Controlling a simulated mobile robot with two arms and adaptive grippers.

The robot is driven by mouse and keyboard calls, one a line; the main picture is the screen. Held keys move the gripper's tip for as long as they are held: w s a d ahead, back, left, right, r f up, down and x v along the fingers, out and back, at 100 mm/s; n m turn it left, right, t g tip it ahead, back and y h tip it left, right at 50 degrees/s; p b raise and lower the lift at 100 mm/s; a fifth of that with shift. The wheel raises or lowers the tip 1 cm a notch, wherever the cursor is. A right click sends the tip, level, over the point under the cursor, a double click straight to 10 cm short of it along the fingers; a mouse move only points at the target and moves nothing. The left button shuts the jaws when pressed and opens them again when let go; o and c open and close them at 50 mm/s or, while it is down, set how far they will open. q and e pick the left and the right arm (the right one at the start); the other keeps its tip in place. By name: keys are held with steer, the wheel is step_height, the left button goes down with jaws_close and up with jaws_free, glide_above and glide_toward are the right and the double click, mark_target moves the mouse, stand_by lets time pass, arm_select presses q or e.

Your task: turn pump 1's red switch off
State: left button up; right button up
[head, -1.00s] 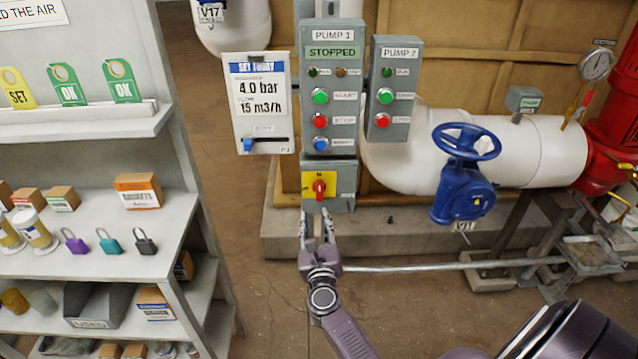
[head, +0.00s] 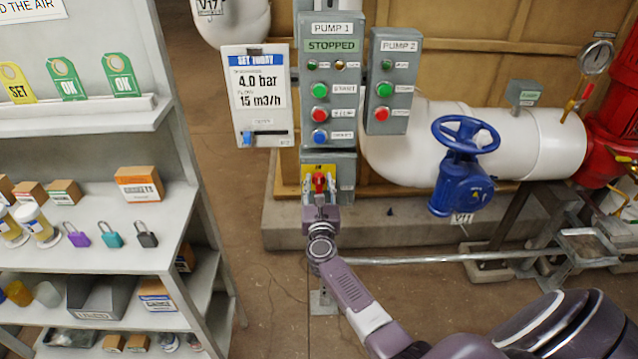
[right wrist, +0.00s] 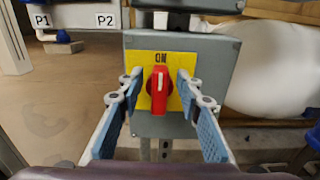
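Pump 1's red switch (head: 319,182) sits on a yellow plate at the bottom of the grey Pump 1 panel (head: 328,110). In the right wrist view the red switch (right wrist: 160,90) stands upright under the word ON, with its pale mark towards ON. The panel display reads STOPPED. My right gripper (head: 320,188) is at the switch. In the right wrist view its fingers (right wrist: 160,92) are open, one on each side of the knob, with gaps between. My left gripper is not in view.
The Pump 2 box (head: 394,82) hangs to the right and the setpoint board (head: 262,95) to the left. A blue valve wheel (head: 466,138) stands at right. A shelf (head: 110,230) with tags and padlocks fills the left side.

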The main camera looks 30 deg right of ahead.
steer(key=shift+c, duration=0.2)
jaws_close()
steer(key=shift+n, duration=0.3)
steer(key=n, duration=0.4)
steer(key=a+n+p, duration=0.1)
steer(key=n, duration=0.3)
steer(key=w+f+n, duration=0.1)
steer(key=n, duration=0.3)
steer(key=shift+a+f+p, duration=0.1)
steer(key=shift+a+p, duration=0.2)
steer(key=n, duration=0.5)
steer(key=shift+f, duration=0.4)
steer(key=shift+n+p, duration=0.3)
steer(key=shift+n, duration=0.1)
